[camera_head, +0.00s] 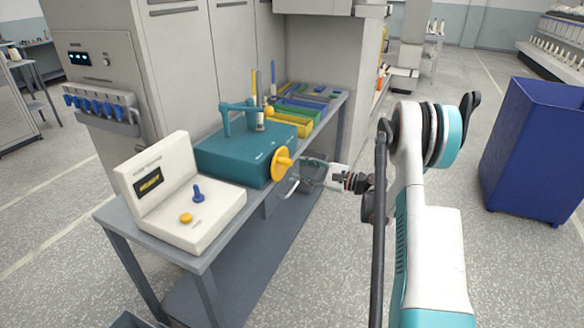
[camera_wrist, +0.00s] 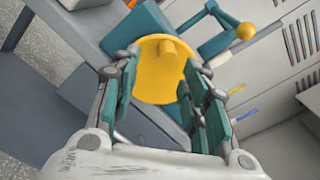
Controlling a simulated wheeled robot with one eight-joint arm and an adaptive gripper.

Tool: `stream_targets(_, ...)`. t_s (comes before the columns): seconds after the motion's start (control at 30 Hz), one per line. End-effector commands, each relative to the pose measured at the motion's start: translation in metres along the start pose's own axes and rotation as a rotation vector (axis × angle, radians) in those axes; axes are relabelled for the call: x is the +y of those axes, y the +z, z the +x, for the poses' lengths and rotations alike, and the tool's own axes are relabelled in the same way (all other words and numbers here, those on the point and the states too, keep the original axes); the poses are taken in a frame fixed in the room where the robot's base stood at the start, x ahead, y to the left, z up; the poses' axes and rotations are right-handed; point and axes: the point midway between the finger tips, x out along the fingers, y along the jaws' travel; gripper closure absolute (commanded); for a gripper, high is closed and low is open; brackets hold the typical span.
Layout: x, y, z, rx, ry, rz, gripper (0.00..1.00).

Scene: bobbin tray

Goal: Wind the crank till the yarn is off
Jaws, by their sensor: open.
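The teal winding box (camera_head: 235,160) stands on the grey bench. A yellow disc crank (camera_head: 281,165) is on its right side; in the wrist view the disc (camera_wrist: 152,78) carries a stubby yellow knob (camera_wrist: 178,50). A teal arm with a yellow ball (camera_wrist: 246,31) sits on top of the box. A slim bobbin (camera_head: 260,121) stands upright there; whether yarn is on it is too small to tell. My gripper (camera_head: 300,174) is open in front of the disc, its fingers (camera_wrist: 163,72) spread with the disc between them in view. I cannot tell whether they touch it.
A cream console (camera_head: 178,205) with a small display, blue stick and yellow button stands on the near bench end (camera_head: 115,212). Coloured bins (camera_head: 300,117) lie at the far end. Tall grey cabinets back the bench. A blue crate (camera_head: 532,150) stands right, with open floor between.

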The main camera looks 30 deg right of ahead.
Motion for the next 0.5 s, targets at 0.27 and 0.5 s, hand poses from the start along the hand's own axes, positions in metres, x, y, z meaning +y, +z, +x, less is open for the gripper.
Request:
stream_targets(0.27, -0.001, -0.001, -0.046, 0.002, -0.002, 0.0, 0.59)
stream_targets(0.5, 0.0, -0.001, -0.057, 0.001, 0.0, 0.0, 0.59)
